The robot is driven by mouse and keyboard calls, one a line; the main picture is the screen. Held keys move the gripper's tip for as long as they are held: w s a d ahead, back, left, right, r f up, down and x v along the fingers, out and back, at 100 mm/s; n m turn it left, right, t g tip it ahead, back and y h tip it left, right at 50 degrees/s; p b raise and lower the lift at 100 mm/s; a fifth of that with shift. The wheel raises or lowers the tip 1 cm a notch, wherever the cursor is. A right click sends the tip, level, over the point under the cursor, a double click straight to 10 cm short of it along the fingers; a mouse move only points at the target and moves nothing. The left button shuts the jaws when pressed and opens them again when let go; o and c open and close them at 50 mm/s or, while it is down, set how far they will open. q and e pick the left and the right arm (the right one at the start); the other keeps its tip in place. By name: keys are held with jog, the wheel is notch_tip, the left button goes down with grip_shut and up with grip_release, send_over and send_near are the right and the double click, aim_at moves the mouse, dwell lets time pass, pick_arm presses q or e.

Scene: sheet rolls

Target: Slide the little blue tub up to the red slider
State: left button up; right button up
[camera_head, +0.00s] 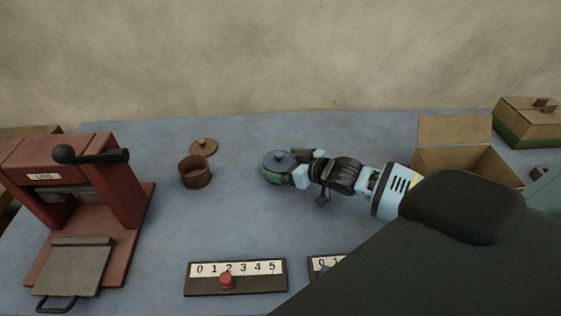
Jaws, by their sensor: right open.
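The little blue tub (279,158) stands on the table near the middle, with a round dark blue knobbed top. A green part shows along its lower left edge; I cannot tell whether it belongs to the tub. The red slider (226,281) is on a dark scale board (236,290) at the front, close to the 2 of its 0 to 5 marks. My right gripper (291,168) reaches in from the right and is open at the tub's right side. Its fingertips are partly hidden, so contact is unclear. My left gripper is out of view.
A red press (110,190) with a black handle stands at left. A brown pot (195,173) and a loose brown lid (204,147) lie left of the tub. A second scale (326,262) is partly hidden by my arm. An open cardboard box (455,128) stands at right. Table between tub and red slider is clear.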

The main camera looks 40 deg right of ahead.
aim_at(284, 163)
jog(key=shift+v, duration=2.6)
